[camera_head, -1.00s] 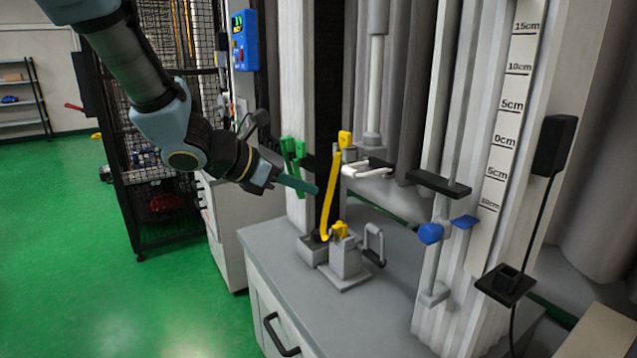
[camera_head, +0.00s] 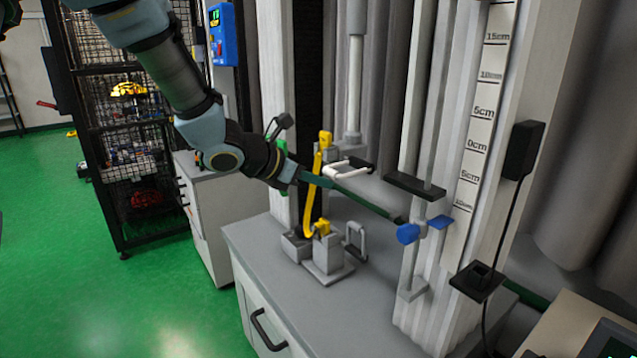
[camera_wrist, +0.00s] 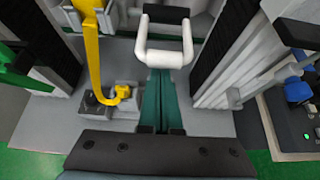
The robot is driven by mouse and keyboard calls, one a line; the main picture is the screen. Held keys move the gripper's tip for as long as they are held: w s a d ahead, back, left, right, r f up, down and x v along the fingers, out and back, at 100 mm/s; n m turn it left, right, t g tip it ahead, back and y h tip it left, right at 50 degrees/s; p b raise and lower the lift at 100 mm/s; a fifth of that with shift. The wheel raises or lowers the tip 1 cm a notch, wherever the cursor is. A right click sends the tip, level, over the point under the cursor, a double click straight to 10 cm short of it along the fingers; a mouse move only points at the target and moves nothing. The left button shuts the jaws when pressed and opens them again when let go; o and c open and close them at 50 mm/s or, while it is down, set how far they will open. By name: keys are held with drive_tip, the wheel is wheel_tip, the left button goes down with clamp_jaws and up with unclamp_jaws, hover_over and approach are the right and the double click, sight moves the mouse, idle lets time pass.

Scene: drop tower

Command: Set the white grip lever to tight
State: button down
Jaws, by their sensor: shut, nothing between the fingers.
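The white grip lever (camera_head: 335,172) is a U-shaped handle on the upper grip (camera_head: 322,155), beside the yellow strip. It sticks out roughly level, with a dark part at one end. In the wrist view the white lever (camera_wrist: 163,52) lies across the top middle, and its crossbar covers the ends of my fingers. My gripper (camera_head: 326,184) is shut and empty, its teal fingers close together, just below the lever in the head view. The fingers also show in the wrist view (camera_wrist: 161,85). I cannot tell whether they touch the lever.
The yellow strip (camera_head: 313,205) stands between the upper grip and the lower grip (camera_head: 326,255), which has a grey lever (camera_head: 356,240). Blue knobs (camera_head: 408,233) sit on the rail at right. The grey bench top (camera_head: 260,245) is mostly clear in front.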

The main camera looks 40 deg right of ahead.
drive_tip(key=shift+r+y+p, duration=0.3)
drive_tip(key=shift+r+p, duration=0.1)
drive_tip(key=shift+p, duration=0.25)
